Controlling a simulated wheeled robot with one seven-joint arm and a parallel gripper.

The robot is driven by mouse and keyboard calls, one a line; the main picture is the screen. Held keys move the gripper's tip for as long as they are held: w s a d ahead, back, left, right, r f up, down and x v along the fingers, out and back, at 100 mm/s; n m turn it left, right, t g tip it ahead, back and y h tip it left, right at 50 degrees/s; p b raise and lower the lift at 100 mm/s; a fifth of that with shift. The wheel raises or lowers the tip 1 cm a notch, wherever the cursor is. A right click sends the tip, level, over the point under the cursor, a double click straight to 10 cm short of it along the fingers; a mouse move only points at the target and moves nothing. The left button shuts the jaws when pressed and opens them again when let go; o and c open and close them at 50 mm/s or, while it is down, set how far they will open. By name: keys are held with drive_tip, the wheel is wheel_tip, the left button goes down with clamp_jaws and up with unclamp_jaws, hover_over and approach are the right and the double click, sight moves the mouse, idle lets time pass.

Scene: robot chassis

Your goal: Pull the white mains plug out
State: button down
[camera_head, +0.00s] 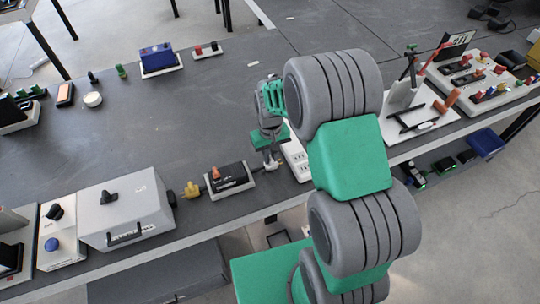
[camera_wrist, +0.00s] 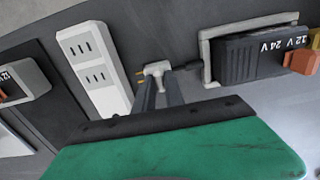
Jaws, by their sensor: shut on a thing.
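The white mains plug (camera_wrist: 157,68) is between my gripper's fingertips (camera_wrist: 160,85) in the wrist view. Its brass-coloured prongs point left and are in plain sight, with a gap to the white socket strip (camera_wrist: 82,52). A dark cable end shows on the plug's right side. In the head view my gripper (camera_head: 270,158) points down just left of the socket strip (camera_head: 297,159), and a small white part of the plug (camera_head: 271,165) shows at its tips. The slots on the strip's visible face look empty. My gripper is shut on the plug.
A black 12V/24V unit (camera_wrist: 255,57) in a pale tray stands right of the plug in the wrist view; the same unit (camera_head: 228,178) is left of my gripper in the head view. A yellow connector (camera_head: 191,189) and grey case (camera_head: 125,208) lie further left. The table behind is mostly clear.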

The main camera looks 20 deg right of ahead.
drive_tip(key=c, duration=1.7)
unclamp_jaws()
drive_tip(key=shift+a, duration=0.35)
drive_tip(key=shift+d+r, duration=0.15)
drive_tip(key=shift+d, duration=0.05)
wheel_tip(320, 180, up, 8)
drive_tip(key=shift+f+b, duration=0.2)
drive_tip(key=shift+b, duration=0.45)
